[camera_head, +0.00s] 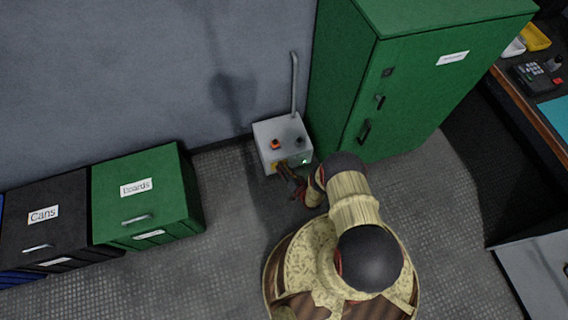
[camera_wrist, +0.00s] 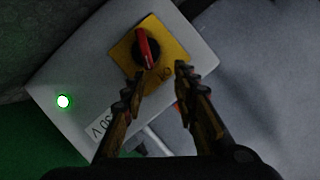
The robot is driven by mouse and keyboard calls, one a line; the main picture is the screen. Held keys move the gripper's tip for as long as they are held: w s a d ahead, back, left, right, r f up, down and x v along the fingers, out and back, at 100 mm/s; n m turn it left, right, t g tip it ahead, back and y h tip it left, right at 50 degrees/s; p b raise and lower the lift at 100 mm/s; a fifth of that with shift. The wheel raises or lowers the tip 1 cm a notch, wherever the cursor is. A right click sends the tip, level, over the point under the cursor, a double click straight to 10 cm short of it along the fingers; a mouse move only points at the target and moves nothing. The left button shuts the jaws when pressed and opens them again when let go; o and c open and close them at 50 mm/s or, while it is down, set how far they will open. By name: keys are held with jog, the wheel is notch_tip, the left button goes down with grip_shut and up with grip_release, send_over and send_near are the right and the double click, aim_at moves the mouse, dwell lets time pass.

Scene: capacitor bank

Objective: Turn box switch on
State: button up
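A light grey switch box (camera_head: 282,140) stands against the wall, left of the green cabinet. In the wrist view the box (camera_wrist: 92,68) fills the upper left. Its rotary switch (camera_wrist: 146,48) has a red handle on a black base, set on a yellow plate (camera_wrist: 176,46). A green lamp (camera_wrist: 64,101) glows on the box. My gripper (camera_wrist: 160,80) is open, its two fingers apart just short of the switch, with nothing between the tips. In the head view my gripper (camera_head: 291,181) is at the front of the box and partly hides the yellow plate.
A tall green cabinet (camera_head: 428,80) stands close at the right of the box. A green bin (camera_head: 148,198) and a black bin (camera_head: 45,225) line the wall at left. A grey pipe (camera_head: 294,85) rises behind the box. Floor between bins and box is clear.

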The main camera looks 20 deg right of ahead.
notch_tip(320, 180, up, 7)
dwell(0.6)
jog(key=shift+f, duration=0.1)
